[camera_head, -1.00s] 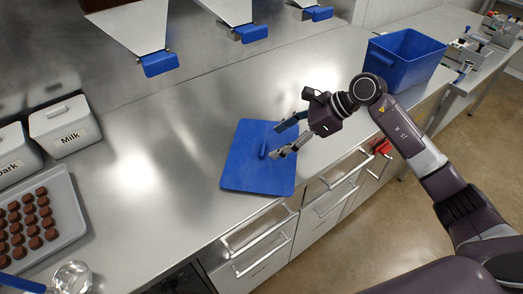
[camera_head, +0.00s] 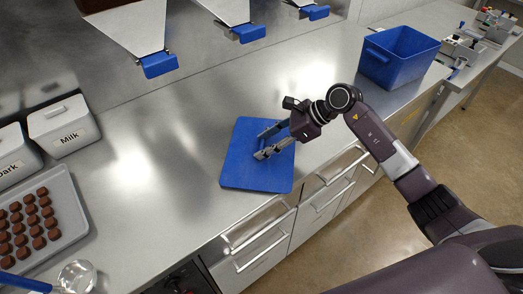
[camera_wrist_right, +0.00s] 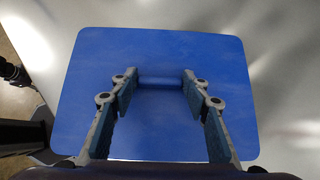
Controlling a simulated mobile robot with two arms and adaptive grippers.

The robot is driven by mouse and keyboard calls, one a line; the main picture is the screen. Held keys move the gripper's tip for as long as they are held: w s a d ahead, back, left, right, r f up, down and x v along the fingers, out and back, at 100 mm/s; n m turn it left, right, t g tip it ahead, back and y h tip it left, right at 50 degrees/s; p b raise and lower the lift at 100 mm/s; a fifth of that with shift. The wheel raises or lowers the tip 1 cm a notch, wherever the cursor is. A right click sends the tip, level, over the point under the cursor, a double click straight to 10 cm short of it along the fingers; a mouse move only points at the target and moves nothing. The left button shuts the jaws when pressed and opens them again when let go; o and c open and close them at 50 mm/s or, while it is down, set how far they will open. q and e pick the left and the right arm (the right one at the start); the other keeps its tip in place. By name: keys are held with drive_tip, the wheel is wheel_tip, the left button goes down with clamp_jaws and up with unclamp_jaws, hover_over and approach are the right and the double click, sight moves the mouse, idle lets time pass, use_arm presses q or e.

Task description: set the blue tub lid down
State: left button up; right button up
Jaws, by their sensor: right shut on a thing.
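The blue tub lid (camera_head: 238,168) lies flat on the steel counter, near its front edge. It also fills most of the right wrist view (camera_wrist_right: 170,50). My right gripper (camera_head: 262,145) is over the lid, shut on its raised handle. In the right wrist view the two fingers (camera_wrist_right: 159,82) stand at the two ends of the short handle bar. The open blue tub (camera_head: 400,65) stands apart at the back right of the counter. My left gripper is not in view.
White bins, one marked Milk (camera_head: 62,125), and a tray of chocolates (camera_head: 75,215) stand at the left. A clear glass bowl (camera_head: 77,276) is at the lower left. Hoppers with blue ends (camera_head: 159,64) hang above the back. The counter around the lid is clear.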

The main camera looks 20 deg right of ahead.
drive_tip(key=shift+c, duration=1)
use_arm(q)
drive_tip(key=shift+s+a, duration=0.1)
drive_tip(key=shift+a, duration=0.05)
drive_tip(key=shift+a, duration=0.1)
use_arm(e)
drive_tip(key=shift+r, duration=0.3)
wheel_tip(320, 180, up, 19)
drive_tip(key=b, duration=0.4)
use_arm(q)
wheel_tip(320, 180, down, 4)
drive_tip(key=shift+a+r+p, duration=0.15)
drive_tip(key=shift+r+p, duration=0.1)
drive_tip(key=shift+p, duration=0.05)
use_arm(e)
drive_tip(key=s+f+m, duration=0.1)
drive_tip(key=s+f, duration=0.4)
drive_tip(key=s, duration=0.3)
drive_tip(key=s+d+f+m+t+h, duration=0.1)
drive_tip(key=s+f, duration=0.5)
drive_tip(key=s, duration=0.3)
drive_tip(key=shift+s, duration=0.15)
